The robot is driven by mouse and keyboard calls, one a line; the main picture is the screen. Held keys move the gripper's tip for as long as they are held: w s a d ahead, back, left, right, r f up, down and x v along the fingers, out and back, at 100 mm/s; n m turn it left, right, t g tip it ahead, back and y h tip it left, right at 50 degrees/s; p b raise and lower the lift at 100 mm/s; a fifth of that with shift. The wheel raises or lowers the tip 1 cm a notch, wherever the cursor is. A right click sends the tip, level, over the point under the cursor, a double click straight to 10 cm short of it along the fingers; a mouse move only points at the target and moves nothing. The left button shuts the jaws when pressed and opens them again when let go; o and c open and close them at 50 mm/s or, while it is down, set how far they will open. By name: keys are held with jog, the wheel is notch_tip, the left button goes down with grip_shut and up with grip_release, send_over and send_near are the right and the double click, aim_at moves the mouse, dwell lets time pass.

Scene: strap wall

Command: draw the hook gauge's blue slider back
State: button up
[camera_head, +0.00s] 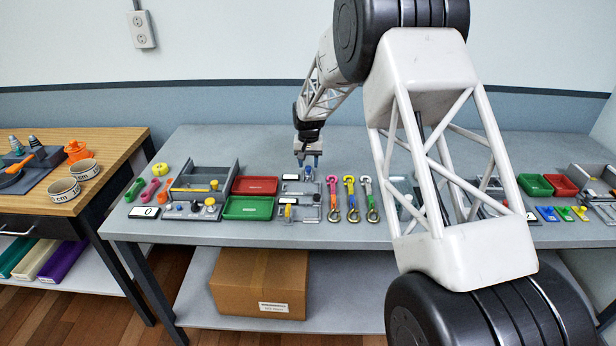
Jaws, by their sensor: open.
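The hook gauge (300,188) is a small grey fixture with a white display on the grey table, just right of the red tray. A small blue part at its back, which looks like the blue slider (308,174), shows just below my gripper. My gripper (308,163) points down over the back of the gauge, with its fingers open. The fingertips are very close to the blue part. I cannot tell whether they touch it or stand around it. Part of the slider is hidden by the fingers.
A similar grey fixture (299,211) with a yellow part stands in front. Pink, yellow and grey hooks (352,198) lie to the right. A red tray (255,186) and green tray (248,208) are to the left. My arm hides part of the table's right side.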

aim_at(308, 167)
jog(key=shift+r, duration=1.8)
jog(key=shift+r, duration=0.15)
jog(key=c, duration=0.5)
jog(key=shift+r, duration=0.3)
jog(key=shift+c, duration=0.7)
jog(key=shift+r, duration=2.55)
